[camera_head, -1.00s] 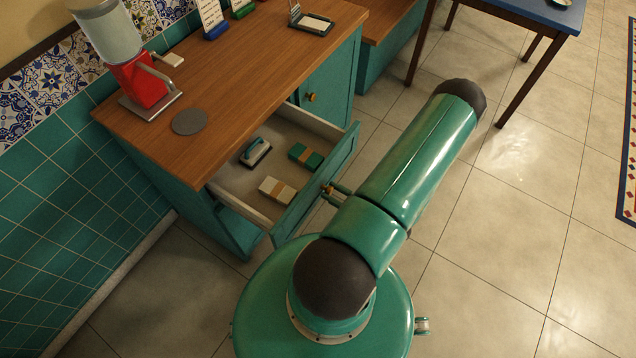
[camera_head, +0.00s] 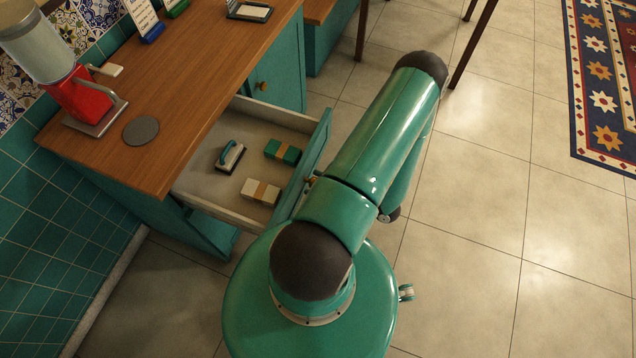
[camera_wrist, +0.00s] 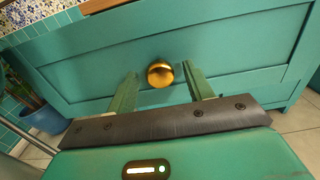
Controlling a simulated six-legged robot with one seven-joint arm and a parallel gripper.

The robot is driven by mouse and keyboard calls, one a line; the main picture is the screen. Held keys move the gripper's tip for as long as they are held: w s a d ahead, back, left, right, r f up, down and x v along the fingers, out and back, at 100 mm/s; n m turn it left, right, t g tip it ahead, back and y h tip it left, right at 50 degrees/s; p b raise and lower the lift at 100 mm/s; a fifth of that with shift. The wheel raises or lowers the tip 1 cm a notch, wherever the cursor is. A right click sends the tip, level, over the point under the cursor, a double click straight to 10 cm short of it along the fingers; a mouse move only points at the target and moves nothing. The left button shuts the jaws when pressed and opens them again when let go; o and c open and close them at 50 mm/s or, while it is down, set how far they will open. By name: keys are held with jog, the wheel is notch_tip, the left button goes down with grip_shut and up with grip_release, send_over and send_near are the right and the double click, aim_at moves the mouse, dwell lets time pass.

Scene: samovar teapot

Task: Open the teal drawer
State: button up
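The teal drawer (camera_head: 314,152) stands pulled out of the wooden-topped cabinet, its inside showing. The wrist view shows its front panel (camera_wrist: 85,72) and round brass knob (camera_wrist: 160,74). My gripper (camera_wrist: 163,80) is open, with one green finger on each side of the knob and visible gaps between. Whether the fingertips reach past the knob is hard to tell. In the head view, my arm hides most of the gripper, and a bit of the knob (camera_head: 311,180) shows beside the arm.
Inside the drawer lie a teal-handled block (camera_head: 230,156), a green bundle (camera_head: 283,151) and a white bundle (camera_head: 260,191). A red-based dispenser (camera_head: 88,100) stands on the countertop (camera_head: 190,85). Tiled floor (camera_head: 480,200) is clear to the right; a patterned rug (camera_head: 605,90) lies beyond.

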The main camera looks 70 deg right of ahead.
jog(key=s, duration=1.3)
jog(key=shift+s+d, duration=0.2)
jog(key=shift+s, duration=0.2)
